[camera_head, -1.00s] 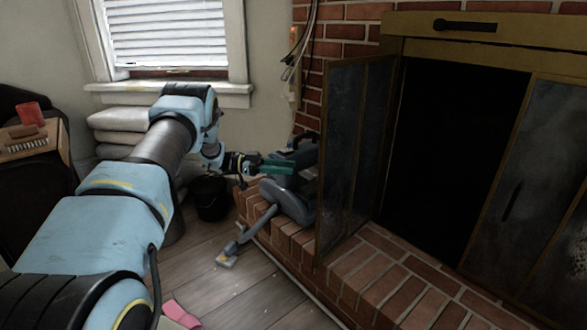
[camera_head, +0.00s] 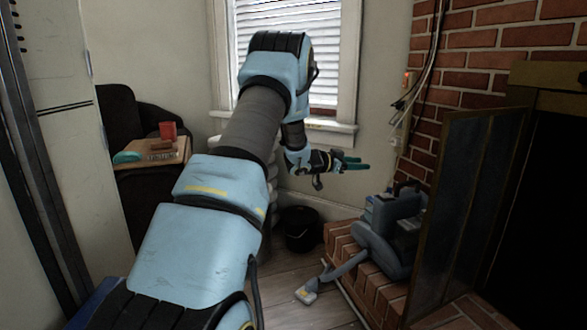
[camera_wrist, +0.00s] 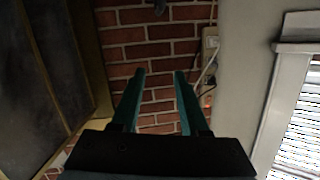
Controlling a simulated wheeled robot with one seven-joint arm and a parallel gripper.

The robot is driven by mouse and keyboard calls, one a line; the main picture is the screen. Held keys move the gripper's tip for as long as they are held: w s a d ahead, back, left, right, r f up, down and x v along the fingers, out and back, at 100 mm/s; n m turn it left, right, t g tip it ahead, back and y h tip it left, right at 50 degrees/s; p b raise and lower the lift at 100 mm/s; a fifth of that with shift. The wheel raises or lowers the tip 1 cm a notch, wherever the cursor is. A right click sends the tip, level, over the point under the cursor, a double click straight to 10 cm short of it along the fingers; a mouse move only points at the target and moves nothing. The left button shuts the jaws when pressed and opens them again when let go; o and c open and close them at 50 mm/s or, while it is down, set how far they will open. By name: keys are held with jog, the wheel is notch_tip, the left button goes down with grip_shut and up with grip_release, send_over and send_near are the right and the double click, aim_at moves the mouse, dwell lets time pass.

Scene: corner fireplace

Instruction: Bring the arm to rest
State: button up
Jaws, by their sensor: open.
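My gripper (camera_head: 352,163) is at the end of my raised arm, in the middle of the head view, above and to the left of a grey vacuum cleaner. In the wrist view my gripper (camera_wrist: 158,88) has its two green fingers apart, with nothing between them. Behind them is a red brick wall (camera_wrist: 158,55). The gripper touches nothing that I can see.
The grey vacuum cleaner (camera_head: 388,230) stands on the brick hearth (camera_head: 340,246). A black bucket (camera_head: 299,230) is on the floor. The fireplace screen (camera_head: 462,200) stands at right. Some floor in front is clear.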

jog(key=a+r+n+t+y, duration=0.2)
jog(key=a+n+t+y, duration=0.35)
jog(key=a, duration=0.55)
jog(key=s+a+f+n+g+y, duration=0.2)
jog(key=s+a+n+g+y, duration=0.3)
jog(key=s+a, duration=0.5)
jog(key=s+a+f+n+g+y, duration=0.2)
jog(key=s+a+g, duration=0.15)
jog(key=s, duration=1.05)
jog(key=s+a+f+n+g+y, duration=0.15)
jog(key=s+a, duration=0.25)
jog(key=s, duration=1)
notch_tip(320, 180, up, 29)
jog(key=w+p, duration=0.1)
jog(key=p, duration=2.7)
jog(key=shift+d+f+g, duration=0.15)
jog(key=shift+d+g, duration=0.1)
jog(key=shift+g, duration=0.2)
